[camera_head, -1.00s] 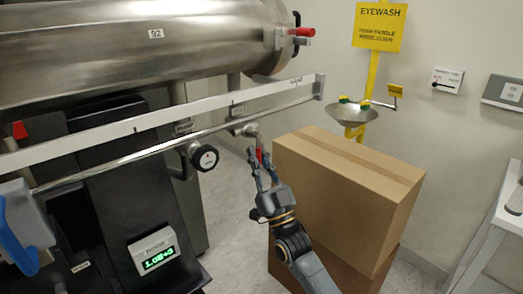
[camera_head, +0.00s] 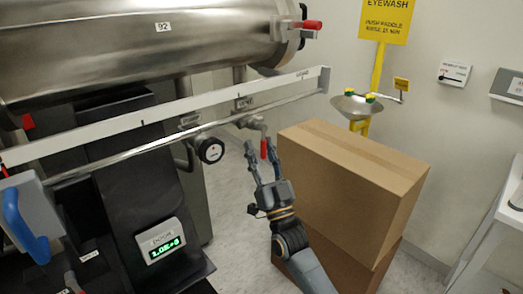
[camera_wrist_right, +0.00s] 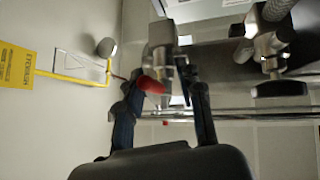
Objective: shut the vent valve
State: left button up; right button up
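The vent valve (camera_head: 253,123) hangs under the rail near a small "VENT" label in the head view, with its red handle (camera_head: 264,149) pointing down. My right gripper (camera_head: 260,150) is open just below the valve, its two fingers pointing up. The red handle overlaps the space near the right fingertip in the head view. In the right wrist view the metal valve body (camera_wrist_right: 162,58) and red handle (camera_wrist_right: 151,86) lie between the fingertips, nearer one finger; contact cannot be told. My left gripper is not in view.
Stacked cardboard boxes (camera_head: 345,180) stand close to the right of my right forearm. The steel vessel (camera_head: 130,50) and white rail (camera_head: 150,115) run above. An eyewash basin (camera_head: 356,106) is behind the boxes.

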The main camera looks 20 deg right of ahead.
jog(key=shift+d, duration=0.1)
jog(key=shift+s+d+f, duration=0.1)
jog(key=shift+s+f, duration=0.1)
jog(key=shift+f, duration=0.05)
jog(key=v, duration=1.1)
jog(key=shift+s+f, duration=0.1)
jog(key=shift+s, duration=0.05)
